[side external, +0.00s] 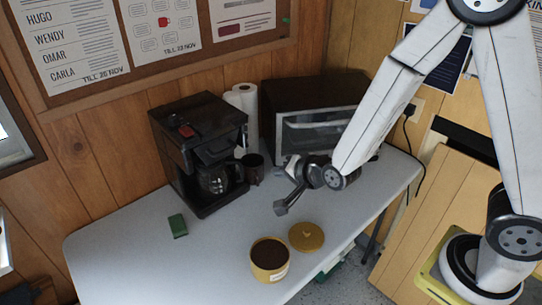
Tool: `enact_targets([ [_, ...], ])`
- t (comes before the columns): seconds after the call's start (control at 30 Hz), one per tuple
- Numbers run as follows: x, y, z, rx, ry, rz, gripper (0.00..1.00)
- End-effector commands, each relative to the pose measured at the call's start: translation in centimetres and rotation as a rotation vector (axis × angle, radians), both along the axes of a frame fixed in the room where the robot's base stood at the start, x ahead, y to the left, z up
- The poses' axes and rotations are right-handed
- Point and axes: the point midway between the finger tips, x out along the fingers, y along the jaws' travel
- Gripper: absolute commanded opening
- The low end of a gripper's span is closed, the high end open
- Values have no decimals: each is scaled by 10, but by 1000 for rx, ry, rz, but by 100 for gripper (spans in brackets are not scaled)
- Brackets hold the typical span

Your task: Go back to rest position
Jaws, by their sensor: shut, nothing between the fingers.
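My gripper (281,208) hangs over the white table (130,245), in front of the toaster oven and to the right of the coffee maker. Its fingers are shut with nothing between them. It is above and behind a yellow canister and its lid, apart from both. My white arm reaches in from the right. Exactly how high the fingertips are above the table is hard to tell from this one view.
A black coffee maker (190,133) with a glass carafe (213,180), a dark mug (253,168), a paper roll (242,98) and a toaster oven (315,130) line the back. An open canister of dark grounds (270,275), a lid (306,236) and a green block (178,225) lie in front.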

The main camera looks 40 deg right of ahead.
Motion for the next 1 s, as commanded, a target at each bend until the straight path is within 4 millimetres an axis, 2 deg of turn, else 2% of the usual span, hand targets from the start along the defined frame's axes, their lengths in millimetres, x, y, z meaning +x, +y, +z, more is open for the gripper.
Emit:
enact_targets([
  [0.27, -32, -23, 0, -273, 226, 230, 0],
  [0.6, -88, -53, 5, -551, 493, 592, 0],
  [0.8, -121, -68, 10, -651, 612, 790, 0],
  [1.0, -136, -75, 12, -689, 665, 887, 0],
])
